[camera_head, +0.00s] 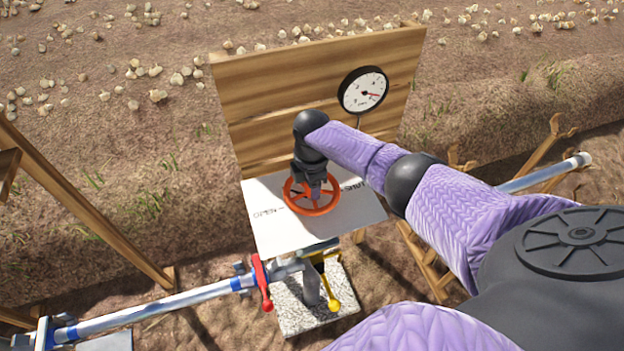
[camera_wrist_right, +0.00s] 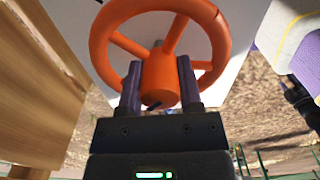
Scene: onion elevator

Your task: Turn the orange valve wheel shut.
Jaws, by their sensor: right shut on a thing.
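The orange valve wheel (camera_head: 292,205) lies over a white plate (camera_head: 270,235) with black lettering, in front of a wooden board. My right gripper (camera_head: 316,188) reaches down onto the wheel from above. In the right wrist view the wheel (camera_wrist_right: 98,38) fills the upper middle, and the two purple fingers of my right gripper (camera_wrist_right: 158,85) stand on either side of its orange hub. The gripper is shut on that hub. The lettering is partly covered by the wheel and my arm. My left gripper is not in view.
Below the plate are a red lever (camera_head: 262,283) and a yellow lever (camera_head: 330,285) by a metal pipe (camera_head: 160,308). Wooden posts (camera_head: 85,205) stand at left. Onions lie on the soil behind.

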